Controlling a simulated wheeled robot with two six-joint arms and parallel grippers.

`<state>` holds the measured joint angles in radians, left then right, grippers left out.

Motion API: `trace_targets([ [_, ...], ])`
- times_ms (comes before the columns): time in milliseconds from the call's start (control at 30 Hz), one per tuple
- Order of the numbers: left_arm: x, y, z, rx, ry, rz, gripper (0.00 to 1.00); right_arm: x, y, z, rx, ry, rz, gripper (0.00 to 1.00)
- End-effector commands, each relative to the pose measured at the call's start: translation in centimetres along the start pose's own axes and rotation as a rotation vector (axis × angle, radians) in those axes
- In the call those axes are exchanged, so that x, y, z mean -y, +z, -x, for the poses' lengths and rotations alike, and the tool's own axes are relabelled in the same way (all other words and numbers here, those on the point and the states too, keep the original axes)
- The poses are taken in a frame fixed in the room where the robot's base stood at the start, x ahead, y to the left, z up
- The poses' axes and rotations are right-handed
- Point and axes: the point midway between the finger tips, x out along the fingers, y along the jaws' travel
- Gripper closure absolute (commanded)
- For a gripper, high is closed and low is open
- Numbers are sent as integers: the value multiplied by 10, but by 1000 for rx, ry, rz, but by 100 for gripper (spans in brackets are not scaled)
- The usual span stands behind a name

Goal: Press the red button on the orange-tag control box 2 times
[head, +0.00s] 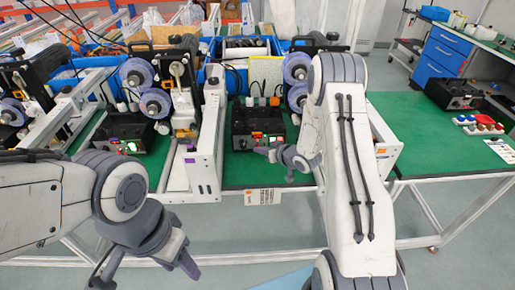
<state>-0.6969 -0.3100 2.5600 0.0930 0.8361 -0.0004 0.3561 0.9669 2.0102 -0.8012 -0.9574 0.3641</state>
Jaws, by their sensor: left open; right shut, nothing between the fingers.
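My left gripper (148,275) is open and empty, low at the left, in front of the table and away from the boxes.
A similar black control box (122,130) with lit spots stands further left. White machine frames (207,130) flank the middle box. Reel machines and blue bins (238,50) are behind. Another dark box (455,92) and small coloured items (478,124) lie on the right table, whose front is clear.

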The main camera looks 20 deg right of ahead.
Motion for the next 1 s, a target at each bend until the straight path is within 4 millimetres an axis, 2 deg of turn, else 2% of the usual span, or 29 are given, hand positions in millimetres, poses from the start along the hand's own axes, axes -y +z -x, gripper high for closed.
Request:
trace_targets([
  [200,0,0,0,0,0,0,50,2,2,3,-1,0,-1,100],
  [733,0,0,-2,0,0,0,50,28,29,38,2,-1,-2,100],
  [1000,0,0,-2,0,0,0,50,31,31,42,1,0,0,100],
])
